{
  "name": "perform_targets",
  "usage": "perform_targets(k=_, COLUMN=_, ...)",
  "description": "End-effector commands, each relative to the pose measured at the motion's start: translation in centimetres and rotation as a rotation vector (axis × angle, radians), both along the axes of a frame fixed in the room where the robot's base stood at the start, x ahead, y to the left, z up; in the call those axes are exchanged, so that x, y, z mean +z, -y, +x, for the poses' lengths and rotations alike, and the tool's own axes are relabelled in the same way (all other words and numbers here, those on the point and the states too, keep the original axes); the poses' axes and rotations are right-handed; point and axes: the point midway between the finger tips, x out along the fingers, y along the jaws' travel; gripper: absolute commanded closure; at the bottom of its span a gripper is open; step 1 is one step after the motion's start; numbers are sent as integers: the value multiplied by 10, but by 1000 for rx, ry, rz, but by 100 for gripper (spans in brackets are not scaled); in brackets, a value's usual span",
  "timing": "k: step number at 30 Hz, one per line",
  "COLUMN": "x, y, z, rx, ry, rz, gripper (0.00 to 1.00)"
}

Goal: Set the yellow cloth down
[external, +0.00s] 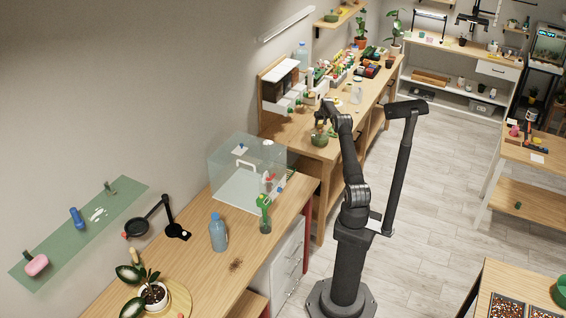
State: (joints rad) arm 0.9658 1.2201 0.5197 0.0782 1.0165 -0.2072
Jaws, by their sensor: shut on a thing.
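My gripper (323,118) is at the end of my arm, low over the near end of the long wooden bench (292,127). It is small and dark in this view. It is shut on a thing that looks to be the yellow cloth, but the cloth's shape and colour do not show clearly. A rounded green glass vessel (319,138) is just below my gripper at the bench's front edge. I cannot tell whether the held thing touches the bench or the vessel. A small yellow patch (338,102) lies on the bench just beyond my gripper; I cannot tell what it is.
A dark-fronted unit with pale trays (282,88) stands against the wall. Colourful pots and boxes (340,70) crowd the bench farther back. A clear glass tank (245,170), a green-topped bottle (264,213) and a blue bottle (218,232) stand on the nearer table. Bare wood shows left of my gripper.

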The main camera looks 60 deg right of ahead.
Motion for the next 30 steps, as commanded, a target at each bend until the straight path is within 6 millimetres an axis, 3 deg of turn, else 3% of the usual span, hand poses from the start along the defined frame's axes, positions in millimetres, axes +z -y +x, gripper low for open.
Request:
perform_targets(k=11, x=-6, y=0, z=0, rx=0, ry=1, rz=-1, gripper=79)
perform_targets(k=12, x=-7, y=0, z=0, rx=0, ry=1, rz=-1, gripper=55)
perform_targets(k=15, x=-6, y=0, z=0, rx=0, ry=1, rz=-1, gripper=36)
perform_targets(k=25, x=-4, y=0, z=0, rx=0, ry=1, rz=-1, gripper=36)
perform_targets(k=30, x=12, y=-3, z=-4, rx=0, ry=1, rz=-3, gripper=36)
